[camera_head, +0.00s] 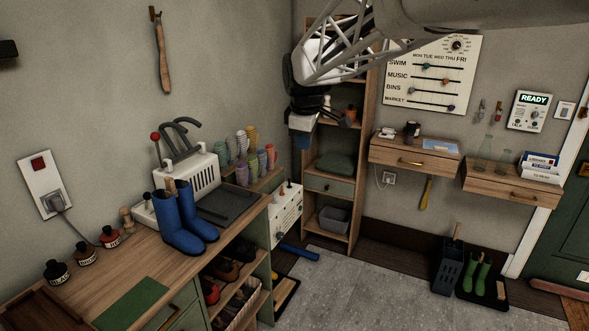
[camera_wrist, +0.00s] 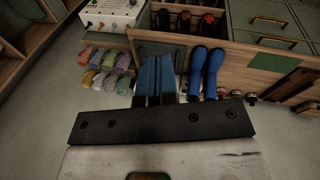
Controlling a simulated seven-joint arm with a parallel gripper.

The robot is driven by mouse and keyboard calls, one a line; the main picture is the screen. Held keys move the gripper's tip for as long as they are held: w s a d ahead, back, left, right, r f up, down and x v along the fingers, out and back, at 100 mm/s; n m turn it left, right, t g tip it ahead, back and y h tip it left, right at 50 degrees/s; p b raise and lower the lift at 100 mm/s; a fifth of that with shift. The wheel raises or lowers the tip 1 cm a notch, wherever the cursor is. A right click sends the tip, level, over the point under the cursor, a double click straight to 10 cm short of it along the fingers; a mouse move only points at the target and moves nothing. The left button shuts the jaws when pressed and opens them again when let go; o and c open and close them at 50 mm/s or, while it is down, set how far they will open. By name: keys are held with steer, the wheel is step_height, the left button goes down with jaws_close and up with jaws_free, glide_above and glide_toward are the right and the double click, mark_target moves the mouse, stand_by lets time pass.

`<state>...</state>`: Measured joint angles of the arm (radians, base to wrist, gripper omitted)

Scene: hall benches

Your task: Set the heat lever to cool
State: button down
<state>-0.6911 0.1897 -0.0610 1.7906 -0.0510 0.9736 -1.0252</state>
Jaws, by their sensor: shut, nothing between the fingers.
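A white vented boot dryer (camera_head: 199,176) with dark curved tubes stands on the bench against the wall. A lever with a red ball knob (camera_head: 155,137) rises at its left end, and a small black knob (camera_head: 147,197) sits lower down. I cannot read any heat or cool marking, so I cannot tell which is the heat lever. My gripper (camera_head: 299,143) hangs in the air right of the dryer, in front of the shelf unit, apart from everything. Its blue fingers (camera_wrist: 154,80) are together and empty in the wrist view. The dryer is not clearly visible there.
Blue boots (camera_head: 185,220) stand in front of the dryer and hide part of it; they also show in the wrist view (camera_wrist: 205,70). A white control box (camera_head: 286,213) is at the bench end.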

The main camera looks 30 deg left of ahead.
steer(key=s+a+f+n, duration=0.4)
steer(key=s+a, duration=0.1)
steer(key=a, duration=1.1)
steer(key=s+a+f+n, duration=0.4)
steer(key=s+a+f, duration=0.1)
steer(key=a, duration=1.1)
steer(key=s+a+f+n+y, duration=0.1)
steer(key=s+a+f+n, duration=0.3)
steer(key=a, duration=1.2)
steer(key=shift+s+a+f+n+g, duration=0.2)
steer(key=shift+s+a+n+g, duration=0.15)
steer(key=shift+s, duration=0.2)
steer(key=shift+x, duration=4.95)
steer(key=shift+w+d, duration=0.1)
